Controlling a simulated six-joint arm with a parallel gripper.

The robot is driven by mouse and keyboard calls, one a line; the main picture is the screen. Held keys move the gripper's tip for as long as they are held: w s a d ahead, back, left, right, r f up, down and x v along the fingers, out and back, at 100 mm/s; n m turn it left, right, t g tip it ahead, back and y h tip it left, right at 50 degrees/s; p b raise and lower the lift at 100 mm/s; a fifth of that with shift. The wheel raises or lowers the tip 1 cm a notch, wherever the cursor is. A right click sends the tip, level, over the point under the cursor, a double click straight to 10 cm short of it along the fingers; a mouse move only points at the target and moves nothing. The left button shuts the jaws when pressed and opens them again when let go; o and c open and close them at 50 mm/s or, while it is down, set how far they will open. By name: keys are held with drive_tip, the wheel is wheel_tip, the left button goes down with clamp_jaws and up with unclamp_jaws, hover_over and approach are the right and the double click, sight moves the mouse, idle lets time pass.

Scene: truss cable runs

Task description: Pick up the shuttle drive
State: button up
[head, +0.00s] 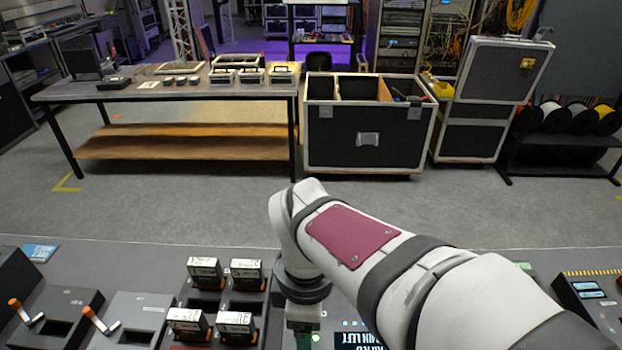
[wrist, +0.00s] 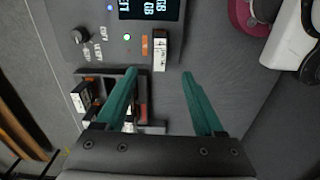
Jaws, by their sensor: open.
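In the wrist view, a small drive (wrist: 160,50) with a dark body and a pale label stands at the display panel, beside an orange label. I take it for the shuttle drive, though similar drives are in view. My gripper (wrist: 160,74) is open, its two teal fingers apart, with nothing held between them. The drive lies just beyond the fingertips, roughly in line with the gap. In the head view my arm covers this spot, and the fingers are not clearly seen.
In the head view, several similar drives (head: 205,271) stand in a rack left of my arm. Units with orange-tipped levers (head: 100,320) sit further left. In the wrist view, a lit display (wrist: 150,8) and a knob (wrist: 76,36) are near the drive. A workbench (head: 180,90) stands across the floor.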

drive_tip(key=shift+n, duration=0.3)
drive_tip(key=f, duration=1.6)
drive_tip(key=shift+a, duration=0.3)
drive_tip(key=shift+r, duration=0.1)
clamp_jaws()
